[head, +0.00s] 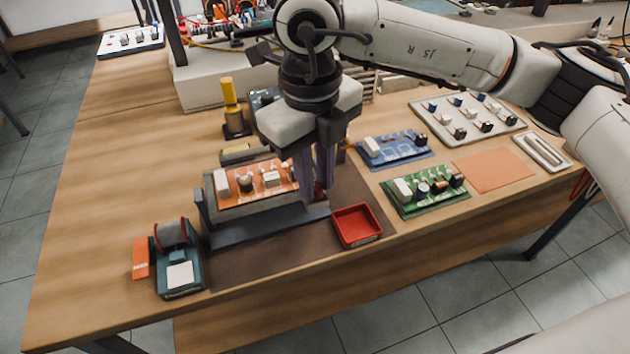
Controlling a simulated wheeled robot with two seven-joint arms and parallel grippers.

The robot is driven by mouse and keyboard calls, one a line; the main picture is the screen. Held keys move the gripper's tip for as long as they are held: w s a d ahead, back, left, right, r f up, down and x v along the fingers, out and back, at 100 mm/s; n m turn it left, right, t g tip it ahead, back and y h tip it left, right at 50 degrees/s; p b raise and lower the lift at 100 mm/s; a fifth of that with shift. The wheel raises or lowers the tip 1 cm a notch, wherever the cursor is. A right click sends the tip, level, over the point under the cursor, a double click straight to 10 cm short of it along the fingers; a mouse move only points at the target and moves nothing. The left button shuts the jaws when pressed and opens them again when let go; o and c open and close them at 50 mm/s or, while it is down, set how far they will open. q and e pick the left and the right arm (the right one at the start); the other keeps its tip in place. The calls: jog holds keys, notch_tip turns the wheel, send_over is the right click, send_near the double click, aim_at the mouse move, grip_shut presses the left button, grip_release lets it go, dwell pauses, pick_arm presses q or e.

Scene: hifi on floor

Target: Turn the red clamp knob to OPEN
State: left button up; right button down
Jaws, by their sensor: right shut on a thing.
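My right gripper (316,186) comes down over the right end of the board holder (265,232) and is shut on the red clamp knob (321,192). Only a small dark red part of the knob shows between and beside the fingers. Its pointer and any OPEN marking are hidden or too small to read. An orange circuit board (233,198) with white and dark parts sits in the holder, left of the gripper. My left gripper is not in view.
A red tray (357,225) stands close to the right of the holder on a brown mat (238,270). Green (428,194) and blue (394,149) boards lie to the right. A solder spool stand (178,262) is front left. A yellow-handled tool (231,100) stands behind.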

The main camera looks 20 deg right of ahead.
jog(key=n+b, duration=0.3)
jog(key=shift+f+n, duration=0.2)
jog(key=shift+n, duration=0.1)
jog(key=n+b, duration=0.1)
jog(key=n, duration=0.1)
jog(key=shift+n+b, duration=0.4)
jog(key=shift+r+n+b, duration=0.1)
jog(key=shift+n+b, duration=0.45)
jog(key=shift+n, duration=0.35)
jog(key=shift+n+b, duration=0.4)
jog(key=shift+n, duration=0.5)
jog(key=n+b, duration=0.1)
jog(key=n, duration=0.1)
jog(key=shift+n, duration=0.3)
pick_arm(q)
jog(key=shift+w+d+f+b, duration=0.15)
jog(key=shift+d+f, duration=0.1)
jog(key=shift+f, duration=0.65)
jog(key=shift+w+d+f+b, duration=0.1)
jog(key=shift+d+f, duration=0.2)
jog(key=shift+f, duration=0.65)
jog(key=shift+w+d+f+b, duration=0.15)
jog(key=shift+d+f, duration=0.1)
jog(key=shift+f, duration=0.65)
pick_arm(e)
jog(key=shift+r+n, duration=0.15)
jog(key=shift+n, duration=1.45)
jog(key=shift+y, duration=0.3)
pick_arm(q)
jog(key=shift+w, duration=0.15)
